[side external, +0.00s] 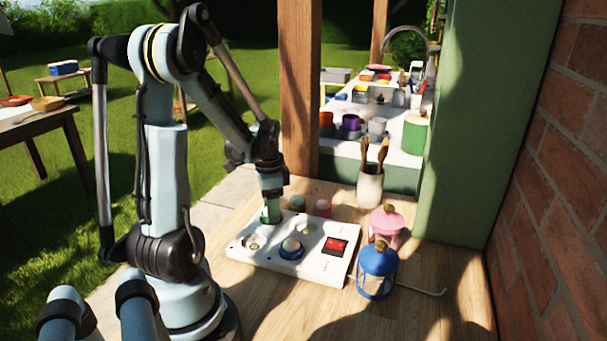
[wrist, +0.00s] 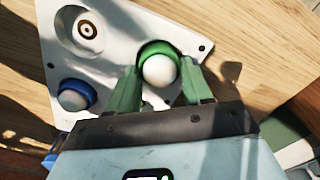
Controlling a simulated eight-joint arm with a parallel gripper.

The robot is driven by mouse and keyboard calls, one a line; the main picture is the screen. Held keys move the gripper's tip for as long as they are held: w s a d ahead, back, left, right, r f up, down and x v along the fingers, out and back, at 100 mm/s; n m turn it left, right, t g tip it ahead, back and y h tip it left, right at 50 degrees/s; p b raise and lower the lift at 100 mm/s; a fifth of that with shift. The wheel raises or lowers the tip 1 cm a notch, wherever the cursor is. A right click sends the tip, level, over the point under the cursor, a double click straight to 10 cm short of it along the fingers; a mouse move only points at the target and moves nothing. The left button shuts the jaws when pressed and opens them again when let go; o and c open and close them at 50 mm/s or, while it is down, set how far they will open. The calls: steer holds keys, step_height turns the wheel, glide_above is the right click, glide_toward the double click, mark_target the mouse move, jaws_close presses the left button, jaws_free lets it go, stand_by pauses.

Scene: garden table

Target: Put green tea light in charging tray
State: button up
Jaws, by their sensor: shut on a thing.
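The green tea light (wrist: 154,49), with a pale round top, sits between the two green fingers of my gripper (wrist: 160,88) in the wrist view. My gripper is shut on it. In the side view my gripper (side external: 271,216) points down at the far left part of the white charging tray (side external: 312,268), and its fingers mostly hide the tea light. I cannot tell whether the tea light rests in a socket or is just above it. The tray also shows in the wrist view (wrist: 115,60). A blue tea light (side external: 291,249) sits in one socket.
An empty round socket (wrist: 87,28) shows in the tray, which has a red switch (side external: 335,245). A pink tea light (side external: 322,208) stands behind the tray. A blue lantern (side external: 377,271), a pink lantern (side external: 387,223) and a utensil crock (side external: 370,187) stand right of it.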

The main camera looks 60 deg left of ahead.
steer(key=shift+f, duration=0.15)
steer(key=o, duration=1)
step_height(320, 180, up, 12)
steer(key=w+d+t, duration=0.2)
steer(key=d, duration=0.6)
steer(key=w+d+n+t, duration=0.1)
steer(key=w+d+t, duration=0.1)
steer(key=d, duration=0.6)
steer(key=w+d+f+n+t, duration=0.1)
steer(key=w+d+t, duration=0.1)
steer(key=d, duration=0.6)
steer(key=shift+d+t, duration=0.1)
steer(key=shift+t, duration=0.5)
